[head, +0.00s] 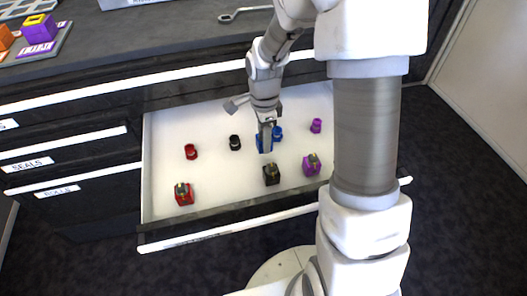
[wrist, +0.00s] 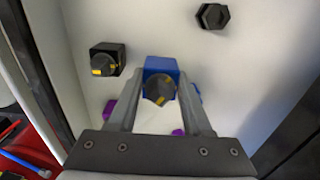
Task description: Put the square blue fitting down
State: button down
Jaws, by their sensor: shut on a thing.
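The square blue fitting (wrist: 162,65) has a dark round top with a yellow mark. My gripper (wrist: 158,88) is shut on it, with one finger on each side. In the head view, my gripper (head: 266,124) points down over the open drawer (head: 215,180), and the square blue fitting (head: 261,144) shows at its tips. It is near the square black fitting (head: 271,175) and beside a round blue piece (head: 278,133). The fingers partly hide the fitting, and I cannot tell whether its underside touches the drawer floor.
The drawer also holds a square red fitting (head: 183,195), a square purple fitting (head: 312,165), and round red (head: 190,152), black (head: 235,143) and purple (head: 316,126) pieces. White floor is bare between the square red and black fittings. A wrench (head: 240,13) lies on the worktop.

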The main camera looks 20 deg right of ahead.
jog(key=shift+s+a+f, duration=0.1)
jog(key=shift+s+f, duration=0.05)
jog(key=shift+f, duration=0.4)
jog(key=shift+f+b, duration=0.85)
jog(key=shift+f, duration=0.65)
jog(key=shift+f, duration=0.2)
jog(key=shift+c, duration=1.7)
grip_release()
jog(key=shift+r, duration=0.15)
